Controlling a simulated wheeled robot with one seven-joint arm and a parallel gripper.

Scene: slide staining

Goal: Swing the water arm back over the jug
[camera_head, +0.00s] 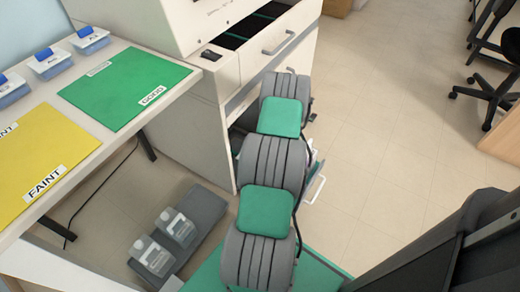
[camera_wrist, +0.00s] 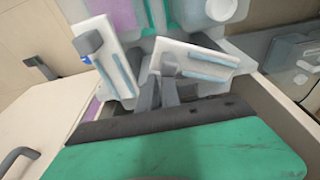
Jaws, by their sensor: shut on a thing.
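My gripper (camera_wrist: 163,82) shows in the wrist view, its grey fingers close together at the grey knob (camera_wrist: 170,69) of a tilted white piece with pale blue strips (camera_wrist: 205,62). It appears shut on that knob; the exact contact is partly hidden. A similar white piece (camera_wrist: 107,62) with its own grey knob stands tilted to the left. I cannot tell which thing is the water arm. In the head view, my arm hides the gripper. Two clear jugs (camera_head: 150,256) (camera_head: 177,227) stand on a grey floor tray (camera_head: 207,210); one clear container (camera_wrist: 296,52) shows at the wrist view's right.
The gripper is in an open drawer, its wall (camera_wrist: 272,100) close on the right. The white cabinet (camera_head: 185,140) stands close left. The table has a yellow mat (camera_head: 45,145) and green mat (camera_head: 125,82).

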